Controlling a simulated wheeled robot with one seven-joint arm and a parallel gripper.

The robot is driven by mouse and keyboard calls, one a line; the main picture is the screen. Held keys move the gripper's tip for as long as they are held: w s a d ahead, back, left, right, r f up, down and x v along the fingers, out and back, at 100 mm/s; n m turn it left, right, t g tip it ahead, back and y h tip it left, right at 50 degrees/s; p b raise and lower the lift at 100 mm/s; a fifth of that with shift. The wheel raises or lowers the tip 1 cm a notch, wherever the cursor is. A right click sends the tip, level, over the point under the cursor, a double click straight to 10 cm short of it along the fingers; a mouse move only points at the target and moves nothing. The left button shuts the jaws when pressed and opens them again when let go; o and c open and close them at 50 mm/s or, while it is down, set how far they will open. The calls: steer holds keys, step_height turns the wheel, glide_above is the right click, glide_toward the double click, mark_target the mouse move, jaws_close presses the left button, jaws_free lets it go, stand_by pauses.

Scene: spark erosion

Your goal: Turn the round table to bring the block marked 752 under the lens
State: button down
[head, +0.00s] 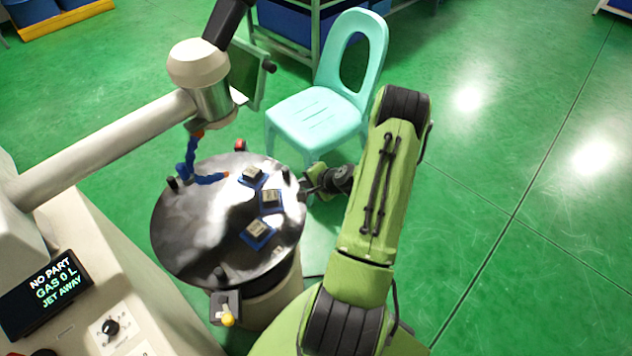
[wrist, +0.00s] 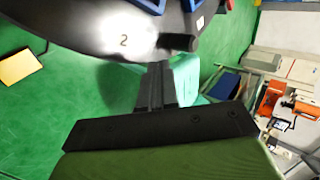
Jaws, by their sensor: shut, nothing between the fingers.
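The round table (head: 180,240) is a dark, shiny disc with short black pegs around its rim. Three grey blocks sit on blue pads on its right half: an upper one (head: 252,174), a middle one (head: 271,196) and a lower one (head: 257,229). Their marks are too small to read, so I cannot tell which is 752. The lens housing (head: 213,103) hangs above the table's far left side. My gripper (head: 308,186) is shut and empty at the table's right rim. In the wrist view its fingers (wrist: 156,72) are beside a black peg (wrist: 180,43); contact is unclear.
A blue jointed hose (head: 190,170) reaches over the table's far left. A display (head: 45,287) reads "NO PART, GAS 0 L, JET AWAY". A yellow-knobbed lever (head: 227,318) is at the near rim. A turquoise chair (head: 318,115) stands behind my gripper. Floor at right is clear.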

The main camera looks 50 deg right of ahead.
mark_target(289, 174)
steer(key=w, duration=0.4)
steer(key=shift+w+d+f, duration=0.15)
steer(key=shift+w+f, duration=0.2)
steer(key=shift+w, duration=0.1)
steer(key=shift+w+d+n+y+b, duration=0.2)
steer(key=shift+w+d+n+b, duration=0.1)
steer(key=shift+w+b, duration=0.15)
steer(key=shift+w+d+n+y+b, duration=0.2)
steer(key=shift+w+n+b, duration=0.1)
steer(key=shift+w, duration=0.25)
steer(key=w+n+y+b, duration=0.1)
steer(key=w, duration=0.1)
steer(key=w+n+b, duration=0.1)
steer(key=w, duration=0.1)
steer(key=w+d+n+y+b, duration=0.1)
steer(key=w, duration=0.1)
steer(key=shift+f+g+y, duration=0.1)
steer(key=shift+g+y, duration=0.2)
steer(key=shift+w+a+b, duration=0.1)
steer(key=shift+w+b, duration=0.4)
steer(key=shift+w, duration=0.95)
steer(key=p+v, duration=0.3)
steer(key=v, duration=1.3)
